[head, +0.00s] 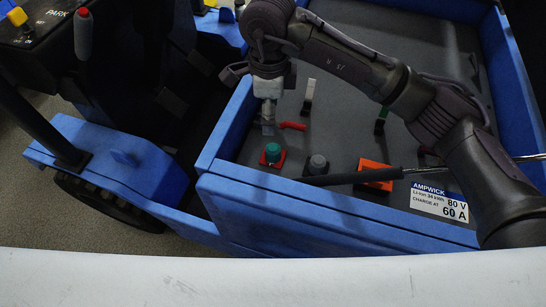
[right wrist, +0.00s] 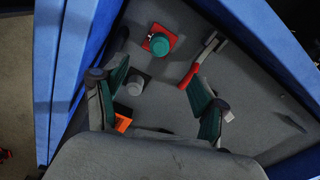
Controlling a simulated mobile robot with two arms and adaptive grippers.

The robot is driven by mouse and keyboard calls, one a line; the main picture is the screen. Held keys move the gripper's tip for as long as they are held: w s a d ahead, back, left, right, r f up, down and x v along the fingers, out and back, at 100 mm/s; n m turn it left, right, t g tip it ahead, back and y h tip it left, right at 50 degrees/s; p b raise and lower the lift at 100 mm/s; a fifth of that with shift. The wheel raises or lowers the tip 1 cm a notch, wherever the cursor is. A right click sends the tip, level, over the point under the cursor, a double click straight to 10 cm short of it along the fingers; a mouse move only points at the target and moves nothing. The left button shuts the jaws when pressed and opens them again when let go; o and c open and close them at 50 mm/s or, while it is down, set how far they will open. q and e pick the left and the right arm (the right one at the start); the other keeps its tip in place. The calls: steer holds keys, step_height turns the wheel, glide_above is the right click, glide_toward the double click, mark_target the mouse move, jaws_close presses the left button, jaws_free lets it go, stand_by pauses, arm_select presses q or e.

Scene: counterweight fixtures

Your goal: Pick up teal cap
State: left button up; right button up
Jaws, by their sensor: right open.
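The teal cap (head: 273,147) sits on a red square base (head: 267,161) on the grey floor of the blue-walled bed, near its left front corner. In the right wrist view the teal cap (right wrist: 160,44) is near the top, beyond the fingertips, on its red base (right wrist: 173,38). My right gripper (head: 267,128) hangs just above and behind the cap in the head view, pointing down. My left gripper is not in view.
A grey knob (head: 318,163) and an orange block (head: 376,174) stand right of the cap. A red-handled lever (head: 293,126) lies close behind it. The blue side wall (head: 232,125) is close on the left. A black bar (head: 350,178) crosses near the front wall.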

steer(key=p, duration=0.2)
glide_above(273, 147)
steer(key=f, duration=0.8)
steer(key=shift+s+a+f, duration=0.1)
steer(key=shift+a+f, duration=0.15)
steer(key=f, duration=0.1)
steer(key=f+p, duration=0.1)
steer(key=f, duration=0.1)
steer(key=f+p, duration=0.1)
steer(key=f, duration=0.1)
steer(key=shift+d, duration=0.3)
steer(key=shift+f, duration=0.25)
steer(key=c, duration=0.8)
